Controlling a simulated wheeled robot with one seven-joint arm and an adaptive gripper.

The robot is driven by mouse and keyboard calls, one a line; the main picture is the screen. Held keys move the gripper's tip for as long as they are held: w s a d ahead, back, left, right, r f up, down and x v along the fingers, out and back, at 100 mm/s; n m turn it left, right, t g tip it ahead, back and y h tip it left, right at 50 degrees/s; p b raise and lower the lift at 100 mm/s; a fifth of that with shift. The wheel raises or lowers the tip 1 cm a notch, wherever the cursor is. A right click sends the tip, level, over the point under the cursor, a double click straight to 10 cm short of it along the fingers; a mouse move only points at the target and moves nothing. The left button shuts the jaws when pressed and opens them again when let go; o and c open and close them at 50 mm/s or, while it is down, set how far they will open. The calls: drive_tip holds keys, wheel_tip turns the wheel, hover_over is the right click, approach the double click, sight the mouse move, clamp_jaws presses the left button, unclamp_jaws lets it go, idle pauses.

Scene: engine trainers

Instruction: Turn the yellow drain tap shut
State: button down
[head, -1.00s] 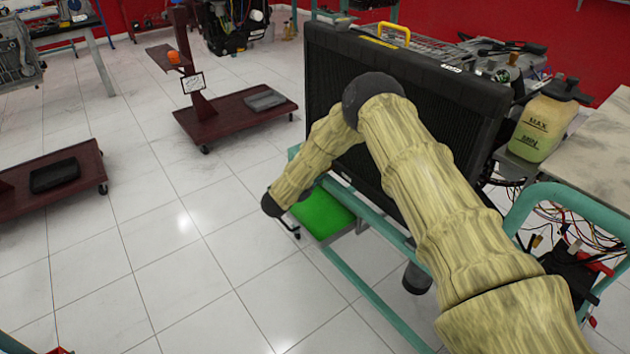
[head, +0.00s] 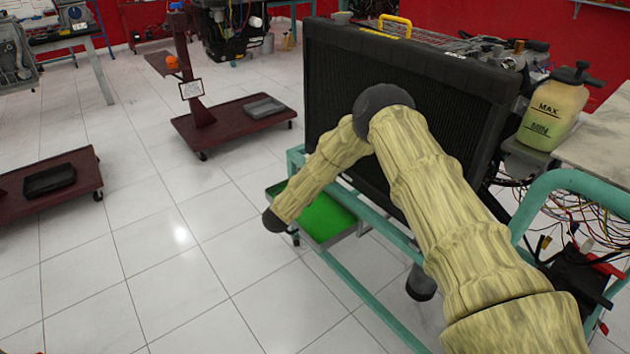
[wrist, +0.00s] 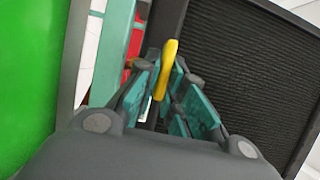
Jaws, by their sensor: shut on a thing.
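The yellow drain tap (wrist: 166,66) shows in the wrist view as a long yellow handle between my fingers, beside the lower edge of the black radiator (wrist: 240,75). My gripper (wrist: 167,85) is shut on the tap, with its teal finger pads on both sides of the handle. The tap's valve body is hidden behind the fingers. In the head view my arm bends down in front of the radiator (head: 440,90), and the gripper and tap are hidden behind it.
A teal frame (head: 350,295) carries the radiator. A bright green tray (head: 325,215) sits beside it, low down; it also fills the left of the wrist view (wrist: 30,70). A yellowish bottle (head: 553,112) stands at right. Open tiled floor lies to the left.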

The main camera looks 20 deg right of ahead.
drive_tip(key=shift+s+f, duration=0.1)
drive_tip(key=c, duration=1.6)
unclamp_jaws()
drive_tip(key=shift+o, duration=0.2)
drive_tip(key=v, duration=1.2)
